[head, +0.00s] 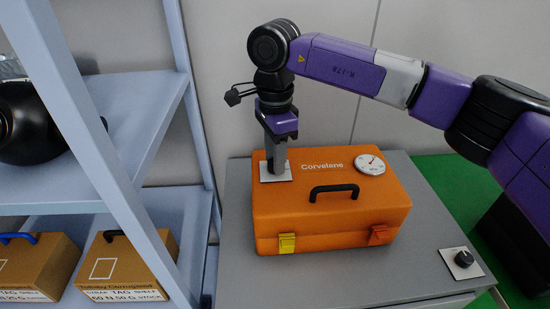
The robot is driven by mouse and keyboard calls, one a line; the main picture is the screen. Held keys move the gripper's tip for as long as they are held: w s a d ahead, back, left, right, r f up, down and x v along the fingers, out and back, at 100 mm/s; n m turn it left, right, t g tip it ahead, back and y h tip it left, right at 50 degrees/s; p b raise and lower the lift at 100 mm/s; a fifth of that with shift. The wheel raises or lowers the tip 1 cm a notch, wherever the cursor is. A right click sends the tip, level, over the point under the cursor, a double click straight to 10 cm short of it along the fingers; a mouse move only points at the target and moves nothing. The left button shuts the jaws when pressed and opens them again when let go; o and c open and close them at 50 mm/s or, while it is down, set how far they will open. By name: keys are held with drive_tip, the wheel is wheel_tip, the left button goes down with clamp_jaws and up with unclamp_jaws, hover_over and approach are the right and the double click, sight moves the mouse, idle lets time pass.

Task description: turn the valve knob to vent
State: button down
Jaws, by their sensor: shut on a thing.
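An orange case (330,205) labelled "Corvelane" stands on a grey cabinet. My gripper (278,166) points straight down at the back left of its lid, over a small white plate (266,175). Its fingers are shut on what seems to be the valve knob on that plate; the fingers hide the knob, so its pointing direction cannot be told. No vent marking can be read. A round white dial gauge (370,164) with a red needle sits at the lid's back right.
A black knob (463,258) on a white plate sits at the right of the grey cabinet top (340,280). The case has a black handle (334,189). A blue-grey shelf rack (130,130) with boxes stands close on the left.

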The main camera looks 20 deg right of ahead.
drive_tip(key=m, duration=0.6)
drive_tip(key=shift+d+m+b, duration=0.1)
drive_tip(key=shift+m+b, duration=0.2)
drive_tip(key=shift+b, duration=0.1)
drive_tip(key=m, duration=0.6)
drive_tip(key=shift+b, duration=0.35)
drive_tip(key=c, duration=1)
unclamp_jaws()
wheel_tip(320, 180, up, 8)
drive_tip(key=shift+f, duration=0.1)
